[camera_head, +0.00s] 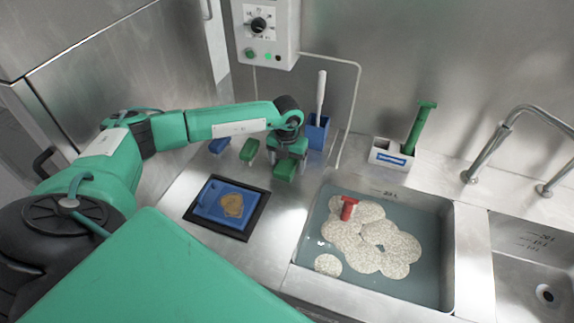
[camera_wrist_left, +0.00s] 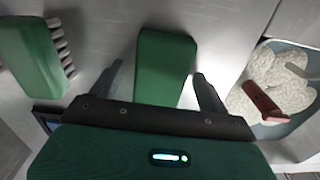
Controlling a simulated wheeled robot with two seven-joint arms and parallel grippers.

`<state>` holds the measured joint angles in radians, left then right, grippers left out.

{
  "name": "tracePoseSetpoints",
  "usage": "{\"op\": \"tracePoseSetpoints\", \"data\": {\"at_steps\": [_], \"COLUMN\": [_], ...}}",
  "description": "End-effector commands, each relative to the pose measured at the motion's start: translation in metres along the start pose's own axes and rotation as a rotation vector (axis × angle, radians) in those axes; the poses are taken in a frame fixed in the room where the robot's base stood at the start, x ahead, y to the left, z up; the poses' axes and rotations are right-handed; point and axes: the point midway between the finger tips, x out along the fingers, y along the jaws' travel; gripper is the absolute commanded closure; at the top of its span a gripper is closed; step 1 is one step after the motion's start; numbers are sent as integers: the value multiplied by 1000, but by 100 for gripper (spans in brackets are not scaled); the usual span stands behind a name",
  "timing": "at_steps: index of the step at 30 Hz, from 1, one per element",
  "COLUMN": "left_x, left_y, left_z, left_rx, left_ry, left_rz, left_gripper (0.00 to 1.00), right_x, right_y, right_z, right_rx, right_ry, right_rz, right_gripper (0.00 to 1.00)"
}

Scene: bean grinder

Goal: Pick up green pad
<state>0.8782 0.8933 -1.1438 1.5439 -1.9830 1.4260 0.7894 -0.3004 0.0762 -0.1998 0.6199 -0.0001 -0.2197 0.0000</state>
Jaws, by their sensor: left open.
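The green pad (camera_head: 284,170) lies on the steel counter, between the blue tray and the blue holder. In the left wrist view the green pad (camera_wrist_left: 166,62) is a plain green block lying between the two dark fingers. My left gripper (camera_head: 290,154) points down above the pad and hides part of it. In the left wrist view my left gripper (camera_wrist_left: 158,69) is open, with one finger on each side of the pad and a visible gap on both sides. I cannot tell how far above the counter the fingertips are. My right gripper is not in view.
A green brush (camera_head: 249,150) with bristles and a blue brush (camera_head: 219,145) lie left of the pad. A blue tray (camera_head: 207,206) on a black mat stands nearer. A blue holder (camera_head: 318,133) is behind. Right is a sink (camera_head: 304,246) with pale grain and a red tool (camera_head: 348,207).

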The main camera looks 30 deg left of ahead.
Motion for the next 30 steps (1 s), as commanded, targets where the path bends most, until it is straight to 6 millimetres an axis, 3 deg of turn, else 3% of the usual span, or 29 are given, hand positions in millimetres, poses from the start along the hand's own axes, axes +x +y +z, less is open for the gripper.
{"op": "tracePoseSetpoints", "data": {"at_steps": [1, 6, 9, 22, 26, 30], "left_x": [0, 0, -1, -11, -28, -62], "left_y": [0, 0, 0, 0, 0, 0], "left_z": [0, 0, 0, 1, 1, 1], "left_rx": [0, 0, 0, 0, 0, 1], "left_ry": [0, 0, 0, -4, -4, -6], "left_rz": [0, 0, 0, -2, -2, -2], "left_gripper": [22, 55, 69, 70, 70, 70], "right_x": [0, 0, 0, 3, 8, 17], "right_y": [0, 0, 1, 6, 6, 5], "right_z": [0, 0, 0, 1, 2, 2], "right_rx": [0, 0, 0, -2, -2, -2], "right_ry": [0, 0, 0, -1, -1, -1], "right_rz": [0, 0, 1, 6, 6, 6], "right_gripper": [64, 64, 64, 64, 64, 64]}}
